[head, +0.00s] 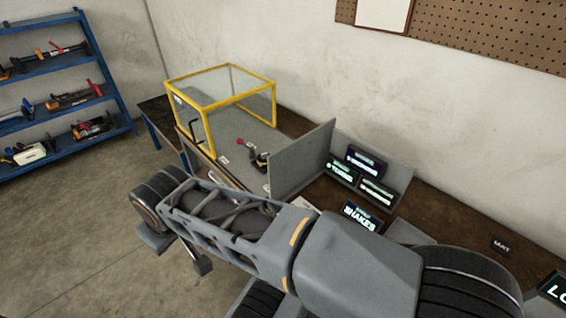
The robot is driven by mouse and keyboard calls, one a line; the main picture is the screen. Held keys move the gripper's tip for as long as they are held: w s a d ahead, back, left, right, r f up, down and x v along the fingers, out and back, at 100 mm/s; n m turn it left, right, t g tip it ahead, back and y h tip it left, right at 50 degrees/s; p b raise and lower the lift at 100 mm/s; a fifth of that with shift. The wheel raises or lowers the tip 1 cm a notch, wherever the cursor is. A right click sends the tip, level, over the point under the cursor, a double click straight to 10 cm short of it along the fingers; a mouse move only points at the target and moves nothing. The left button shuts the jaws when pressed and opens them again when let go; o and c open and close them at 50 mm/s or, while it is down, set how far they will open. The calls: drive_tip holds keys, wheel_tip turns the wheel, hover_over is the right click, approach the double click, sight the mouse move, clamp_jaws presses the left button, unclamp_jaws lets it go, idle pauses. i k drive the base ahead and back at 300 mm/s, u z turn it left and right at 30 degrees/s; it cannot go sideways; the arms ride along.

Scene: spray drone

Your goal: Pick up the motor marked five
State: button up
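I cannot make out a motor marked five in the head view. A small dark object with a yellowish part (260,161) stands on the grey surface at the front right of the yellow-framed clear enclosure (222,92); it is too small to tell what it is or to read any mark. My arm (350,265) crosses the lower middle of the view and hides part of the bench and floor. I cannot make out my gripper's fingertips.
A dark brown bench (440,213) runs along the wall. A grey upright panel (301,160) stands right of the enclosure. Lit label displays (362,160) sit beyond it, one reading SHAKES (361,217). A blue shelf (62,90) with tools is at left. The floor (60,230) at lower left is clear.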

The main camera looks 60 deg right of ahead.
sight(261, 164)
drive_tip(key=z, duration=0.5)
drive_tip(key=i, duration=1)
drive_tip(key=z, duration=0.05)
